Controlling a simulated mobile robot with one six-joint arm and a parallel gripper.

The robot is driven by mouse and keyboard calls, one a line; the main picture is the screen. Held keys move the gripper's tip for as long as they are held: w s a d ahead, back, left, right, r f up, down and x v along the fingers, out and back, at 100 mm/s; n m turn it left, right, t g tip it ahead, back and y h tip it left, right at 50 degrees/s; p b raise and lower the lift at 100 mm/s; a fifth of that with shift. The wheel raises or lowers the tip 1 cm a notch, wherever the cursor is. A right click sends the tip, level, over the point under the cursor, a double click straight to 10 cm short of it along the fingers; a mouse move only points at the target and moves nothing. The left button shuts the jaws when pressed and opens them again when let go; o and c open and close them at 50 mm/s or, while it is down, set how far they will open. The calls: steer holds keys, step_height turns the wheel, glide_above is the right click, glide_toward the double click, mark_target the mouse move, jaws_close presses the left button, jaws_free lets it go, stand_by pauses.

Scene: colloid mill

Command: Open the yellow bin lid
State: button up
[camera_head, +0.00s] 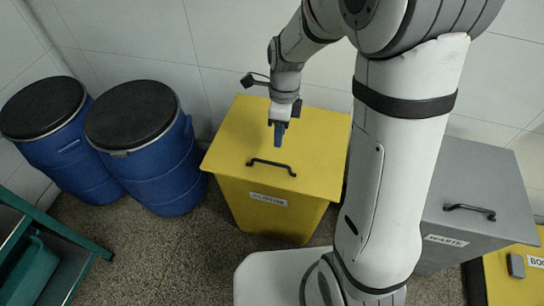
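The yellow bin (262,208) stands on the floor in the middle of the camera_head view. Its yellow lid (232,140) lies flat and closed on top. A black bar handle (271,166) is on the lid near its front edge, and a white label is on the bin's front. My gripper (279,140) points down above the lid, just behind the handle and apart from it. Its fingers look dark blue and narrow from here; any gap between them does not show.
Two blue barrels (172,165) with black tops stand left of the bin. A grey bin (465,200) with a handle stands right, behind my arm. A yellow box (510,280) is at the lower right. A green rack (50,240) is at lower left. Floor in front is partly clear.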

step_height(320, 180, down, 2)
steer(key=m, duration=0.1)
steer(key=b, duration=0.2)
glide_above(276, 168)
step_height(276, 168, down, 7)
steer(key=shift+s+f, duration=0.1)
steer(key=shift+c, duration=0.5)
jaws_close()
